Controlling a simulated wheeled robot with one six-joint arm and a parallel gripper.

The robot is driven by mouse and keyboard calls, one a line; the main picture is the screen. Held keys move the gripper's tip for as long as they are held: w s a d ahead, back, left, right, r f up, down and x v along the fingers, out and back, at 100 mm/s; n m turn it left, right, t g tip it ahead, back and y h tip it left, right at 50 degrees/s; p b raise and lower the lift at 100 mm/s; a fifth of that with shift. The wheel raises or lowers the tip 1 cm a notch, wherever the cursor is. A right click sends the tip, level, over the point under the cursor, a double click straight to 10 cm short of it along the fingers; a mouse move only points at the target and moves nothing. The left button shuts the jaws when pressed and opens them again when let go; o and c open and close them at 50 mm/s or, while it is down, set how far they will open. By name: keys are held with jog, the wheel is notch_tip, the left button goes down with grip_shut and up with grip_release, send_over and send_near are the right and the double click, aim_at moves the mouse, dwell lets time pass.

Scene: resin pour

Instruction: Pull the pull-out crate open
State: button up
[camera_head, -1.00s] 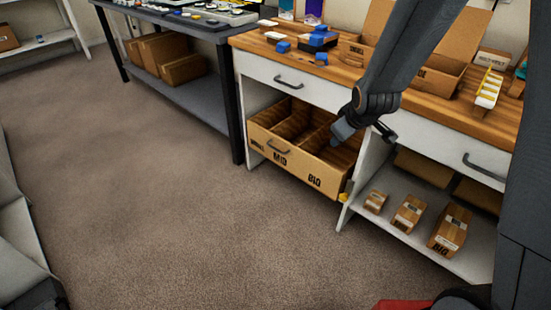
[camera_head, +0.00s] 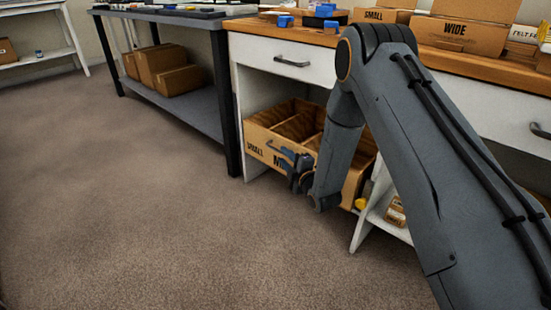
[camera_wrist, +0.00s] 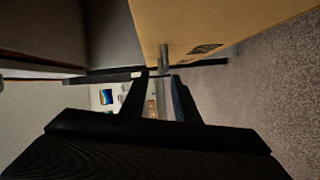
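The wooden pull-out crate (camera_head: 257,140) sits in the lower left bay of the white workbench, drawn partly out, its divided inside showing. My gripper (camera_head: 281,153) is at the middle of the crate front in the head view and hides the handle there. In the wrist view, the crate front (camera_wrist: 215,20) fills the top, and the grey handle (camera_wrist: 165,58) stands at the gap between the tips of my open gripper (camera_wrist: 161,76). I cannot tell whether the fingers touch it.
The workbench drawer (camera_head: 280,62) above the crate is shut. A dark table (camera_head: 180,95) with cardboard boxes (camera_head: 165,70) on its lower shelf stands close at left. Open carpet (camera_head: 130,220) lies in front. A yellow object (camera_head: 361,203) shows by the crate's right end.

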aim_at(275, 149)
jog(key=b+x, duration=0.1)
jog(key=x, duration=0.3)
jog(key=b+x, duration=0.2)
jog(key=x, duration=0.2)
jog(key=shift+a+f+b, duration=0.2)
jog(key=shift+b, duration=0.1)
jog(key=shift+s, duration=0.1)
grip_shut()
